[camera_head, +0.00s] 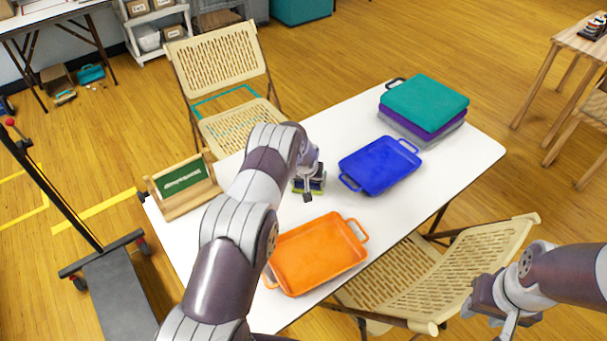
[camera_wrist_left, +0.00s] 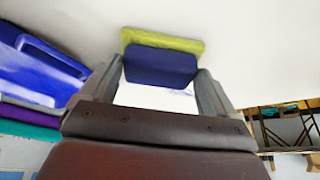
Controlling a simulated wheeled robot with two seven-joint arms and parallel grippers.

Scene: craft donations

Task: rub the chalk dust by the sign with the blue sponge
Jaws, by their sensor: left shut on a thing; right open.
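My left gripper (camera_head: 307,188) is shut on the blue sponge (camera_wrist_left: 158,65), which has a yellow-green layer on its far side, facing the white tabletop. The sponge also shows in the head view (camera_head: 317,185), partly covered by the gripper. I cannot tell whether it touches the table. The sign (camera_head: 182,178), a green board in a wooden stand, is at the table's left end, left of my left gripper. I cannot make out chalk dust; my left arm hides part of the table by the sign. My right gripper (camera_head: 490,320) is open and empty, off the table at lower right.
On the white table (camera_head: 461,163), an orange tray (camera_head: 318,254) lies in front of the sponge. A blue tray (camera_head: 380,165) lies to its right, and stacked teal, purple and grey trays (camera_head: 425,103) stand at the far right. Folding chairs (camera_head: 222,62) (camera_head: 420,283) stand behind and in front.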

